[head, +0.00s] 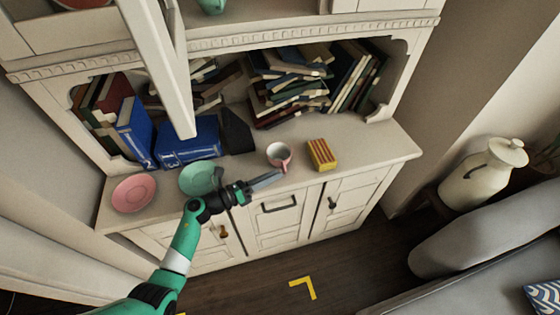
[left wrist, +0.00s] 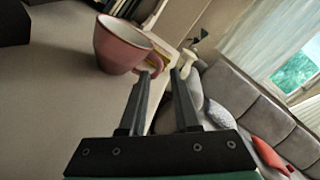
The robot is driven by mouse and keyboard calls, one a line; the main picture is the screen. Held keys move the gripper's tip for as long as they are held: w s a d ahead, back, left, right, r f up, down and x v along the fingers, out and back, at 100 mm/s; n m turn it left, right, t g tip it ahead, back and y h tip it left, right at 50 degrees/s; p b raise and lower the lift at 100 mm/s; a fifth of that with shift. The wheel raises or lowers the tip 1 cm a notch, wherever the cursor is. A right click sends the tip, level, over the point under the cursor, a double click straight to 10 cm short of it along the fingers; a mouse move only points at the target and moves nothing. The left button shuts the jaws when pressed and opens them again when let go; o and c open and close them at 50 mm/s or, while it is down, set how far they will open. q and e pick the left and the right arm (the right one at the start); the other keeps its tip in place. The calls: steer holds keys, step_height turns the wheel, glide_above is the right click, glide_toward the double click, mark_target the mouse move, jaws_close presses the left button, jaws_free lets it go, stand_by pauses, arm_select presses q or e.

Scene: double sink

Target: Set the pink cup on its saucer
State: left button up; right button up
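The pink cup (head: 279,154) stands upright near the front of the cabinet top, pale inside. In the left wrist view the cup (left wrist: 118,48) is at upper left, its handle close to the tip of the left-hand finger. A pink saucer (head: 134,193) lies empty at the left end of the cabinet top. My left gripper (head: 278,174) is at the front edge, just in front of the cup. Its two fingers (left wrist: 162,72) are apart with nothing seen gripped; I cannot tell whether a finger touches the handle. My right gripper is not in view.
A green saucer (head: 197,178) lies between the pink saucer and the cup, close to my left arm. A yellow striped box (head: 322,154) stands right of the cup. Blue books (head: 188,140) and a dark object (head: 236,130) stand behind. An upright white post (head: 160,70) hangs in front of the shelf.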

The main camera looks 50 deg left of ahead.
mark_target(285, 167)
arm_select(q)
steer(key=shift+w, duration=0.25)
steer(key=b+x, duration=0.2)
steer(key=x, duration=0.2)
steer(key=shift+w+a, duration=0.1)
steer(key=shift+w, duration=0.3)
jaws_close()
steer(key=shift+r, duration=0.1)
stand_by(0.7)
